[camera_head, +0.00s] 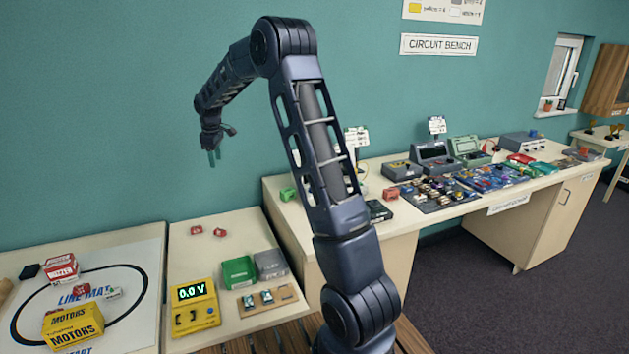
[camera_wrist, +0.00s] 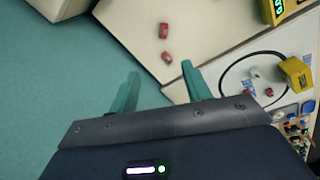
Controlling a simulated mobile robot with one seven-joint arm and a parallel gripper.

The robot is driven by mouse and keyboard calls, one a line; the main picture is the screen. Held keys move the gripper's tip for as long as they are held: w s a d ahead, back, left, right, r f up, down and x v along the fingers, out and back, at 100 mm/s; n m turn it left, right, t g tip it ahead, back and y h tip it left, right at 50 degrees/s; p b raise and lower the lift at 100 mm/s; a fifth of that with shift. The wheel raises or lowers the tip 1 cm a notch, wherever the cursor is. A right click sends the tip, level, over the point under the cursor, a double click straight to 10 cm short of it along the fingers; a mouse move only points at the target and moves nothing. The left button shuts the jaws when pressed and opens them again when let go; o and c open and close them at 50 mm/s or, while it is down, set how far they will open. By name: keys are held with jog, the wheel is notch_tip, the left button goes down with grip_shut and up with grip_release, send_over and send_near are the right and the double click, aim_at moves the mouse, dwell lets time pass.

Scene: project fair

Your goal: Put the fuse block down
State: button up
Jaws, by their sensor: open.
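My gripper (camera_head: 214,158) is raised in front of the teal wall, above the back of the table with the meter. In the wrist view, the gripper (camera_wrist: 160,71) has its two green fingers apart with nothing held between them. Two small red blocks lie close together near the back of that table, a left one (camera_head: 196,230) and a right one (camera_head: 220,232). Both also show in the wrist view, one nearer the fingers (camera_wrist: 167,57) and one farther away (camera_wrist: 164,31). They are well below the gripper. I cannot tell which of them is the fuse block.
A yellow meter (camera_head: 194,306), a green bin (camera_head: 238,271), a grey bin (camera_head: 271,264) and a wooden holder (camera_head: 267,300) stand toward the table's front. A line mat (camera_head: 140,262) with boxes lies left. The circuit bench (camera_head: 410,226) at right is crowded. Bare tabletop surrounds the red blocks.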

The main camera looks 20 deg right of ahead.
jog(key=s+d+r+m+t, duration=0.1)
jog(key=s+d+r+m, duration=0.1)
jog(key=s+d+r, duration=0.45)
jog(key=s+d+r+m, duration=0.2)
jog(key=s+d+r, duration=0.1)
jog(key=s, duration=0.7)
jog(key=s+d+r+m+t, duration=0.15)
jog(key=s+d+r, duration=0.25)
jog(key=s, duration=0.4)
jog(key=s+d+f+m, duration=0.1)
jog(key=s+d+m, duration=0.1)
jog(key=s, duration=0.6)
jog(key=s+d+f+m, duration=0.2)
jog(key=s+m, duration=0.1)
jog(key=s, duration=0.5)
jog(key=s+d+f+m, duration=0.1)
jog(key=s+d+m, duration=0.1)
jog(key=s, duration=0.6)
jog(key=shift+s+d+f+t, duration=0.15)
jog(key=shift+d+f+t, duration=0.15)
jog(key=shift+d+t, duration=0.1)
jog(key=o, duration=0.6)
